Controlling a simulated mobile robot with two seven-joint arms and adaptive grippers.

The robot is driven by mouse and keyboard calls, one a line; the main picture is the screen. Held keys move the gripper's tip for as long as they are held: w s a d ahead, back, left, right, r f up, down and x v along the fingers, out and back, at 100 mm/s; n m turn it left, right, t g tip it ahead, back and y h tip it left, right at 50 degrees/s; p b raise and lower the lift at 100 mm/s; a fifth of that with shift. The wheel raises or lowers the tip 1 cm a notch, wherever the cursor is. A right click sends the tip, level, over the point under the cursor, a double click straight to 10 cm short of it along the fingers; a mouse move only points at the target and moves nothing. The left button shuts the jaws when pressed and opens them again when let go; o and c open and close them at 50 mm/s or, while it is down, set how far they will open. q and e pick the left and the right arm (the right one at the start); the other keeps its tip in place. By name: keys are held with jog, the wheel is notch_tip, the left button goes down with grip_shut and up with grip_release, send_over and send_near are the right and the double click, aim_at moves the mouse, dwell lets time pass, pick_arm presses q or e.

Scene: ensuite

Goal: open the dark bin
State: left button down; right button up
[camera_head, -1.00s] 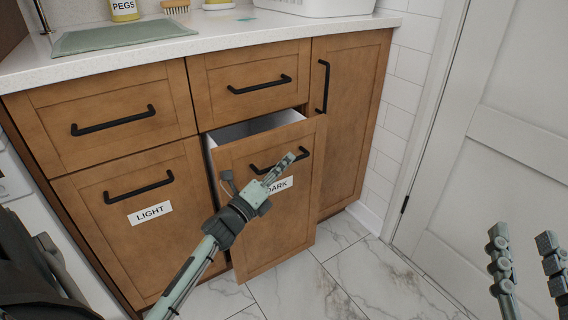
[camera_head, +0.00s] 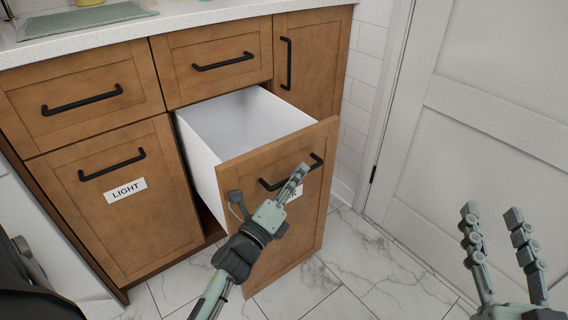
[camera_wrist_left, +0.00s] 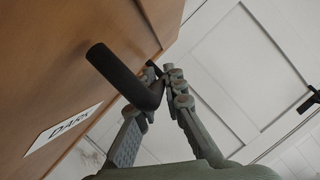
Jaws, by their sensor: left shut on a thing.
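The dark bin (camera_head: 268,228) is a wooden pull-out front with a white box (camera_head: 203,158) behind it. It stands well out from the cabinet, and its empty-looking inside shows from above. My left gripper (camera_head: 292,182) is at its black bar handle (camera_head: 318,160), shut on it. In the left wrist view the handle (camera_wrist_left: 122,72) runs between the fingers, and the DARK label (camera_wrist_left: 62,130) shows on the front. In the head view my gripper covers most of that label. My right gripper (camera_head: 497,228) is open and empty at the right, away from the cabinet.
The closed LIGHT bin (camera_head: 130,215) is to the left, with closed drawers (camera_head: 220,65) above. A tall closed cabinet door (camera_head: 310,60) stands behind the dark bin. A white door (camera_head: 480,120) is at the right. The marble floor (camera_head: 345,265) in front is clear.

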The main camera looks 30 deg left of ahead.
pick_arm(q)
jog(key=shift+s+d, duration=0.25)
jog(key=shift+d, duration=0.25)
jog(key=shift+s+d, duration=0.2)
jog(key=shift+d, duration=0.3)
jog(key=c, duration=1.6)
grip_release()
